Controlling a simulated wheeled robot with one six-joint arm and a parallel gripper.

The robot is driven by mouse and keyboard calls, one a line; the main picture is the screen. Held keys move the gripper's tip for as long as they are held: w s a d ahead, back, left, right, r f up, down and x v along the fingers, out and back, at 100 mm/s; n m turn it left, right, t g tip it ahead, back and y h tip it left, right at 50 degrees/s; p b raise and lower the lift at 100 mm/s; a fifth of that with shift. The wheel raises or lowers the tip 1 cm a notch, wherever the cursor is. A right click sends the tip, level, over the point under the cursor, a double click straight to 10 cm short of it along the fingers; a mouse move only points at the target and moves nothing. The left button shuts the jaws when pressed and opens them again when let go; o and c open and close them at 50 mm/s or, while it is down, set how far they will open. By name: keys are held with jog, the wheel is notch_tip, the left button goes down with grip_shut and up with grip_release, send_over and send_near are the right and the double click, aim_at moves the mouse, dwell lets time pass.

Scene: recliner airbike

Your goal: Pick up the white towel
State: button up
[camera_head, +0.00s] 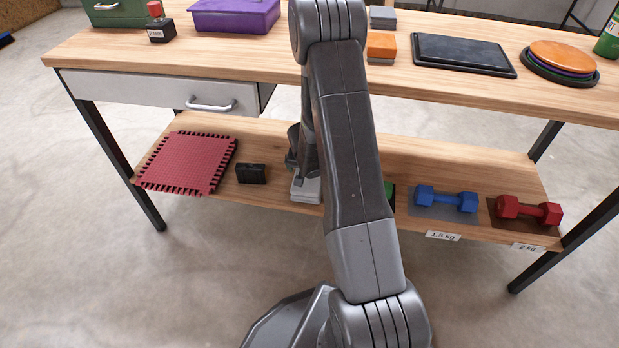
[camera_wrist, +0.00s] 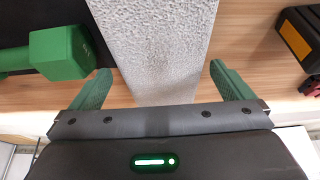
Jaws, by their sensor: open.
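The white towel (camera_wrist: 160,45) lies folded on the lower wooden shelf, with a rough, textured top. In the head view only part of the towel (camera_head: 306,196) shows, because my arm hides the rest. My gripper (camera_wrist: 163,84) is open, with its green fingers on either side of the towel's near end in the wrist view. No grip on the towel shows, and I cannot tell the exact height of the fingertips. In the head view my gripper (camera_head: 299,176) is at the towel, partly hidden behind my arm.
A green dumbbell (camera_wrist: 62,52) lies close to the towel on one side, a black box (camera_wrist: 303,38) on the other. The shelf also holds a red mat (camera_head: 190,162), a blue dumbbell (camera_head: 446,199) and a red dumbbell (camera_head: 529,210). The tabletop (camera_head: 440,82) overhangs the shelf.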

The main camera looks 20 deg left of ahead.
jog(key=x, duration=0.2)
jog(key=shift+w+f+b, duration=0.15)
jog(key=shift+f+b, duration=0.15)
jog(key=c, duration=0.9)
jog(key=shift+r, duration=0.15)
